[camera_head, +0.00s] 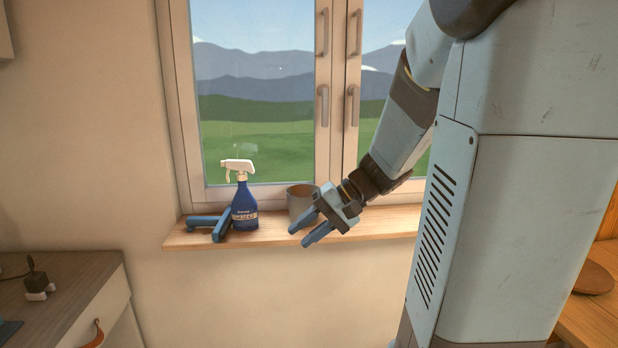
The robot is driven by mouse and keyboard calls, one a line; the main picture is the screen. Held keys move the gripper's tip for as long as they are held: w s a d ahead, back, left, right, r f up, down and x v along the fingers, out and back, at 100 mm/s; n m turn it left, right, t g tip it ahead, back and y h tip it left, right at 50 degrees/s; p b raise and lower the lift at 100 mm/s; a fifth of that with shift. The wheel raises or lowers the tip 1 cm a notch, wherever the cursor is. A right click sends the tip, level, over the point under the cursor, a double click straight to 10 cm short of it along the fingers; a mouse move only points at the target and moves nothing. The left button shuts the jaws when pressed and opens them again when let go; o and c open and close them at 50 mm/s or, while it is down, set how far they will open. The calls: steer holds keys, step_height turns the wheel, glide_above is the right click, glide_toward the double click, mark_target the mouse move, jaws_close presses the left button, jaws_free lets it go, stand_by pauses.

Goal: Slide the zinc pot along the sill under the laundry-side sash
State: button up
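The grey zinc pot (300,198) stands upright on the wooden sill (270,236), near the middle of the window, its right side partly hidden by my gripper. My gripper (306,236) is in front of and to the right of the pot, pointing down and left, with its two blue-grey fingers apart and nothing seen between them. I cannot tell whether a finger touches the pot. The window has a left sash (253,195) and a right sash (356,60), each with handles; nothing in view marks which is the laundry-side one.
A blue spray bottle (244,205) with a white trigger stands on the sill left of the pot. A blue squeegee-like tool (222,224) lies beside it at the sill's left end. A counter with a drawer (100,310) is at lower left. A short gap separates bottle and pot.

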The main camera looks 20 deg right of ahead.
steer(key=s+r+n+t+h, duration=0.2)
steer(key=s+r+n+h, duration=0.2)
steer(key=s+h, duration=0.5)
steer(key=shift+s+r, duration=0.85)
steer(key=shift+s, duration=0.75)
steer(key=shift+d, duration=0.1)
